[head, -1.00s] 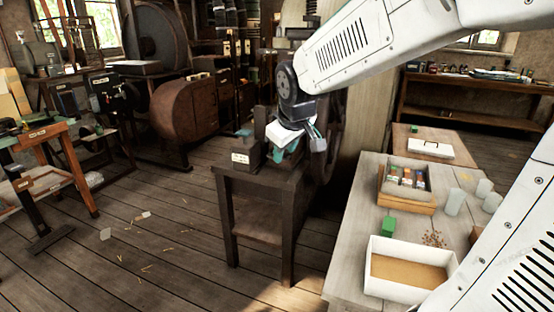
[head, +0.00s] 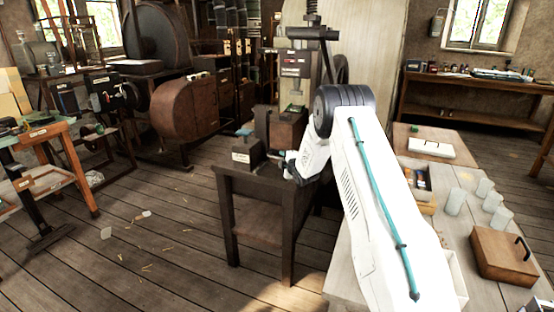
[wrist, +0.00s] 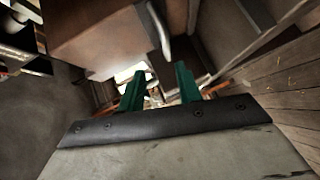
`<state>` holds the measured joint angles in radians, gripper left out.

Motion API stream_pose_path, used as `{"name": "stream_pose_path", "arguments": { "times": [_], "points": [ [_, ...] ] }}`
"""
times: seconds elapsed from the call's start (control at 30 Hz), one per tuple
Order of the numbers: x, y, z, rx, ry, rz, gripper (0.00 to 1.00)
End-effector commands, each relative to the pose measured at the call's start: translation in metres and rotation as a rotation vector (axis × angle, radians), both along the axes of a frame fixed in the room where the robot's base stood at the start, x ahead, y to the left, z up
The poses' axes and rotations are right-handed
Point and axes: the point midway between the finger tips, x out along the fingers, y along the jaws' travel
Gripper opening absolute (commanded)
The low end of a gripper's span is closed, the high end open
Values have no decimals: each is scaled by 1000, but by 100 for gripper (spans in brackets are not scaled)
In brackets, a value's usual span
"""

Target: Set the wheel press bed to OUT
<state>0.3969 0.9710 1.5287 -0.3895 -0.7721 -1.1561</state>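The wheel press (head: 312,33) stands on a dark wooden stand (head: 262,180), with its dark screw and crossbar at the top and small labels below. A brown block (head: 286,134) sits low in the press; I cannot tell whether it is the bed or read its position. My gripper (wrist: 160,88) shows two green fingers in the wrist view, apart with nothing seen between them. A brown block (wrist: 115,38) and a pale curved handle (wrist: 158,28) lie just beyond the fingers. In the head view my wrist is low at the stand's right side, and the fingers are hidden.
A small dark labelled box (head: 247,154) sits on the stand's left front. The plank floor (head: 150,240) at left is mostly open.

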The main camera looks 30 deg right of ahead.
Motion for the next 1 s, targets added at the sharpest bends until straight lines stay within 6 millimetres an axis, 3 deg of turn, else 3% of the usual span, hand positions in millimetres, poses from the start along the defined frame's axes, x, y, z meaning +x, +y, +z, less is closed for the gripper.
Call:
{"name": "stream_pose_path", "arguments": {
  "times": [0.1,0.23,0.7,1.0],
  "points": [
    [2,-6,-16,-29,-27,14,34],
    [10,-8,-21,-40,-37,20,34],
    [73,-14,-30,-38,-35,19,34],
    [79,-15,-30,-38,-34,18,34]
  ]
}}
